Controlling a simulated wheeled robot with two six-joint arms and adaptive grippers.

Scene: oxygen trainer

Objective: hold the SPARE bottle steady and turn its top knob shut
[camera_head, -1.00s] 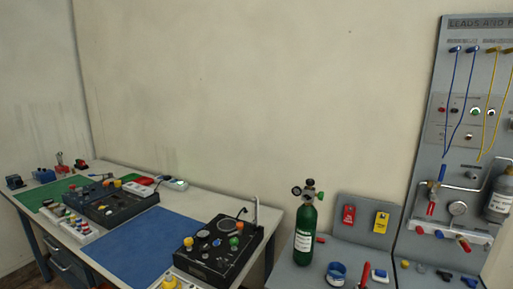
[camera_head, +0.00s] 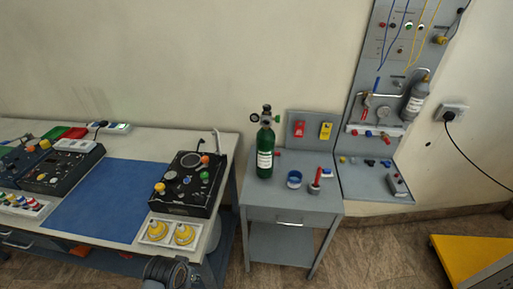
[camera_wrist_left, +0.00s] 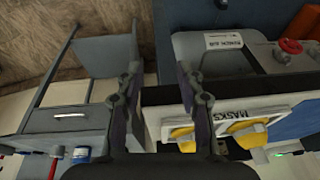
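The green bottle (camera_head: 265,148) with a white label stands upright on the small grey table; its label is too small to read. Only a dark part of an arm of mine shows at the head view's bottom edge. The bottle is not clearly visible in the left wrist view. My right gripper is out of view.
The grey table (camera_head: 287,213) also holds a blue cup (camera_head: 294,179) and a red-handled item (camera_head: 315,181). Behind them a panel carries red (camera_head: 299,129) and yellow (camera_head: 325,131) tags. The workbench at left bears a black device (camera_head: 185,184) and yellow masks (camera_head: 184,234).

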